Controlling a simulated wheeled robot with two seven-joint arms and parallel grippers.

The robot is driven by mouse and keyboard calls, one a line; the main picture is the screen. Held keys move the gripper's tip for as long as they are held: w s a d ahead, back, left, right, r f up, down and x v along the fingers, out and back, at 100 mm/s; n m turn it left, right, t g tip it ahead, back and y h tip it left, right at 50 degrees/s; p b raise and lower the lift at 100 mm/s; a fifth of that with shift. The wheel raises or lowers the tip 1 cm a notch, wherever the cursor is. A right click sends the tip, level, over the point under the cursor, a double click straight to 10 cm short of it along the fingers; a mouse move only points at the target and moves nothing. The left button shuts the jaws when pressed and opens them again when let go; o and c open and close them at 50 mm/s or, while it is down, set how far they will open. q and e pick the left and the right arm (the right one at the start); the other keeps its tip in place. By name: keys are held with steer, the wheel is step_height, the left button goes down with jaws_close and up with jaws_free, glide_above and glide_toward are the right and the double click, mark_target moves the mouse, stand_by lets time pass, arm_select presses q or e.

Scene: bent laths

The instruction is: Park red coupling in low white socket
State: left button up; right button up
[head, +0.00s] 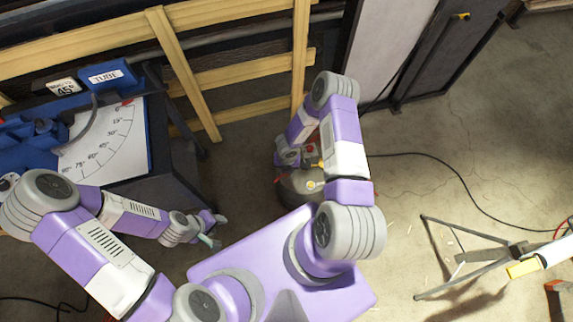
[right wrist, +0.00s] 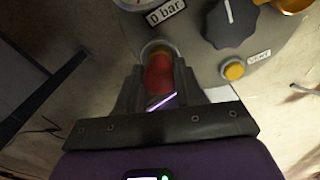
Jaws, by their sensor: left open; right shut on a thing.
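The red coupling (right wrist: 158,74) sits between the fingers of my right gripper (right wrist: 160,90), which is shut on it. Its far end meets a round pale rim (right wrist: 156,48) at the edge of a grey panel (right wrist: 205,75); I cannot tell whether it is seated there or only in front of it. No low white socket can be made out for certain. In the head view my right arm reaches down to a dark round unit (head: 300,188), and its fingertips are hard to see. My left gripper (head: 217,231) is open and empty above the floor.
A blue tube bender with an angle chart (head: 115,145) stands left. Wooden rails (head: 180,75) run behind. A metal stand (head: 470,255) is at right; cables cross the floor.

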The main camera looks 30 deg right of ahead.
steer(key=o, duration=1.2)
step_height(320, 180, up, 8)
steer(key=p, duration=0.2)
steer(key=shift+f+p, duration=0.2)
steer(key=shift+p, duration=0.2)
steer(key=shift+s+a+r+n, duration=0.15)
steer(key=shift+n, duration=0.65)
steer(key=s+a+r+m+y, duration=0.1)
steer(key=s+a+r+m, duration=0.2)
steer(key=m, duration=0.8)
steer(key=s+a+r+m+y, duration=0.1)
steer(key=s+a+r+m, duration=0.2)
steer(key=m, duration=0.8)
steer(key=s+a+r+m+y, duration=0.2)
steer(key=a+m, duration=0.4)
steer(key=m, duration=0.5)
steer(key=shift+s+a+r+m, duration=0.2)
steer(key=shift+s+r, duration=0.15)
steer(key=shift+s, duration=0.3)
steer(key=shift+s+a+r+m, duration=0.1)
steer(key=shift+s+a+r, duration=0.2)
steer(key=shift+s, duration=0.35)
